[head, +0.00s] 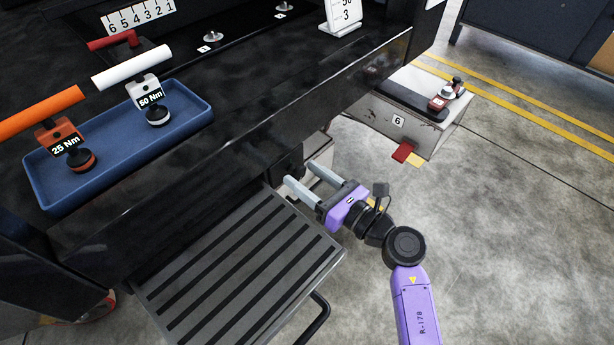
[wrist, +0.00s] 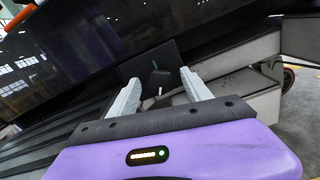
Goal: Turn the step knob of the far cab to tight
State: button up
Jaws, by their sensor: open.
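My gripper (head: 300,174) is open and empty, beside the dark trolley body, just past the far corner of a ribbed grey step (head: 240,265). Its two pale fingers also show in the wrist view (wrist: 160,78), pointing at a dark square plate (wrist: 148,66) under the black edge. A small dark part with a pale tip (wrist: 157,92) shows in front of that plate, between the fingers; I cannot tell whether it is the step knob. No knob marking such as "tight" is readable. In the head view, a dark block (head: 289,164) is close ahead of the fingertips.
A black ledge (head: 250,130) overhangs the space left of my gripper. A pale box marked 6 (head: 430,138) stands beyond. Open concrete floor (head: 520,240) lies to the right.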

grip_shut()
